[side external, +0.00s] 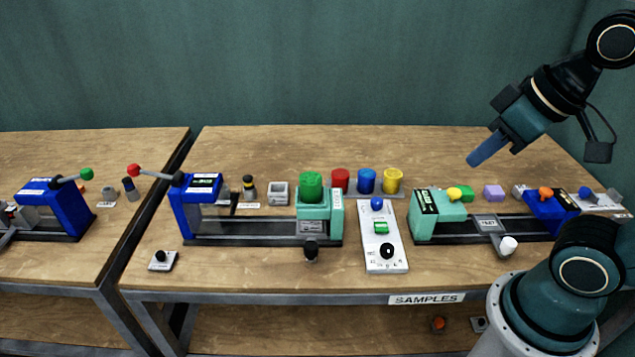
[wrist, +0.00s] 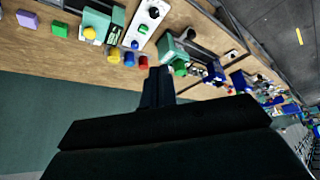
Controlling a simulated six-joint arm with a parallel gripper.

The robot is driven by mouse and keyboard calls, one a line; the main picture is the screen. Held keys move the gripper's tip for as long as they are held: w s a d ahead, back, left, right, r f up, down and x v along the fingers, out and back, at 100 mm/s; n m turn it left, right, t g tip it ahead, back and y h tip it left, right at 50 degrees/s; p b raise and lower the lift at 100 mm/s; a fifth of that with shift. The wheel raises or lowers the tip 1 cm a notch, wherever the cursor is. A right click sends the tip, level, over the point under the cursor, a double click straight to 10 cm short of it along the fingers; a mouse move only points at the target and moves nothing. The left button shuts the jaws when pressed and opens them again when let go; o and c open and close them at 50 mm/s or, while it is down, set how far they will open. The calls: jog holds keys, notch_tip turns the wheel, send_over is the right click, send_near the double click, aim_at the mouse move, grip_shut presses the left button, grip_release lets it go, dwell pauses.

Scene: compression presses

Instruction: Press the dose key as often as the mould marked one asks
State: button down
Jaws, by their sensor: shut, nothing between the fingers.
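A white control panel (side external: 385,258) lies on the bench, with a blue knob (side external: 377,204), a green block-shaped key (side external: 381,228) and a black dial (side external: 387,251) on it. Which of these is the dose key I cannot read. The panel also shows in the wrist view (wrist: 147,22). A grey, hollow-topped block (side external: 278,193) stands behind the middle press; it may be a mould, but no mark on it is legible. My gripper (side external: 472,162) is shut and empty, raised above the bench right of the panel; its fingers also show in the wrist view (wrist: 157,75).
Red (side external: 341,180), blue (side external: 367,180) and yellow (side external: 393,180) cylinders stand behind the panel. A press with a green cylinder (side external: 311,186) is left of it; a teal press (side external: 436,214) with a yellow knob is right. Green (side external: 466,193) and purple (side external: 493,192) blocks stand further right.

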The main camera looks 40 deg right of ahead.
jog(key=w, duration=0.1)
jog(key=n+g+h, duration=0.2)
jog(key=n+h, duration=0.7)
jog(key=n, duration=0.4)
send_over(380, 229)
notch_tip(380, 229, down, 20)
jog(key=shift+r, duration=0.2)
jog(key=shift+f, duration=0.15)
jog(key=shift+f, duration=4.25)
